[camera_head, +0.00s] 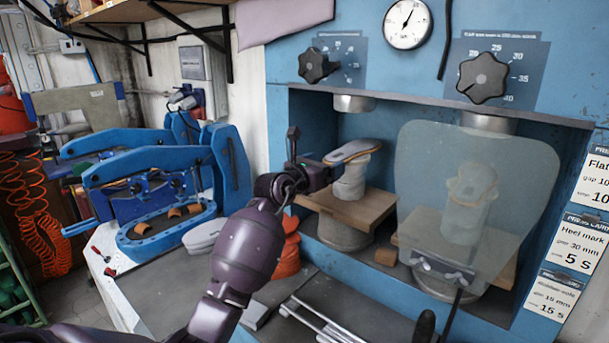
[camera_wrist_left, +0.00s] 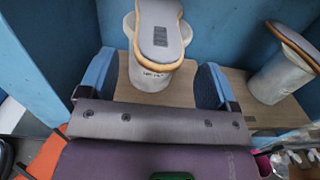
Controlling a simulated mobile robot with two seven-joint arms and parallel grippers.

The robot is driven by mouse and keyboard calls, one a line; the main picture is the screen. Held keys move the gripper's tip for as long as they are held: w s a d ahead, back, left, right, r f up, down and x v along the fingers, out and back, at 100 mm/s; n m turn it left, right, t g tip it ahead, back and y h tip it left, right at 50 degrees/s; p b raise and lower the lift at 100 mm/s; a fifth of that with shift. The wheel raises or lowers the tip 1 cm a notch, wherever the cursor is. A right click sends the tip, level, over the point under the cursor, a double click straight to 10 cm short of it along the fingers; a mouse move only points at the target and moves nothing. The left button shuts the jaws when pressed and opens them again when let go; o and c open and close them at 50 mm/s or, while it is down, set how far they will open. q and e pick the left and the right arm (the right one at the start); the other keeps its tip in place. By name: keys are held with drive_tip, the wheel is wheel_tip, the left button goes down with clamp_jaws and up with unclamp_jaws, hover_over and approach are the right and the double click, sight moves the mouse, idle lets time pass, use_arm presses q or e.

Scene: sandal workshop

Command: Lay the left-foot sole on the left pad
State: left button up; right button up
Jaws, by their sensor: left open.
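The left-foot sole (camera_head: 352,151) has a grey top and a tan rim. It lies on top of the whitish left pad (camera_head: 349,183), toe end overhanging, and it also shows in the left wrist view (camera_wrist_left: 161,32). The pad (camera_wrist_left: 150,76) stands on a wooden board (camera_head: 350,209) in the left press bay. My left gripper (camera_head: 322,174) is beside the pad, below the sole. In the left wrist view its blue fingers are apart, with the pad and sole beyond them and nothing held. My right gripper is out of view.
A translucent shield (camera_head: 415,165) covers the right bay, where another pad (camera_wrist_left: 283,78) bears a sole (camera_wrist_left: 294,43). The blue press wall (camera_head: 277,120) flanks the left bay. Orange objects (camera_head: 288,259) stand beside my left arm. A blue rack (camera_head: 145,160) is at left.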

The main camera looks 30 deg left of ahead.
use_arm(q)
drive_tip(key=s+a, duration=0.2)
drive_tip(key=s, duration=0.7)
drive_tip(key=s+d+f+m+g+y, duration=0.1)
drive_tip(key=s+d+f+m+g, duration=0.1)
drive_tip(key=s+f+m, duration=0.8)
drive_tip(key=s+d+f+m+g+y, duration=0.1)
drive_tip(key=s+d+f+m, duration=0.4)
drive_tip(key=s+f+m, duration=0.5)
drive_tip(key=s+d+f+m+g+y, duration=0.1)
drive_tip(key=s+d+f+m+g, duration=0.2)
drive_tip(key=s+f+m, duration=0.7)
wheel_tip(320, 180, down, 10)
drive_tip(key=m, duration=0.5)
drive_tip(key=shift+s+d, duration=0.15)
drive_tip(key=shift+s, duration=0.1)
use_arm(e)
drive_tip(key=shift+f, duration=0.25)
use_arm(q)
drive_tip(key=shift+f, duration=0.1)
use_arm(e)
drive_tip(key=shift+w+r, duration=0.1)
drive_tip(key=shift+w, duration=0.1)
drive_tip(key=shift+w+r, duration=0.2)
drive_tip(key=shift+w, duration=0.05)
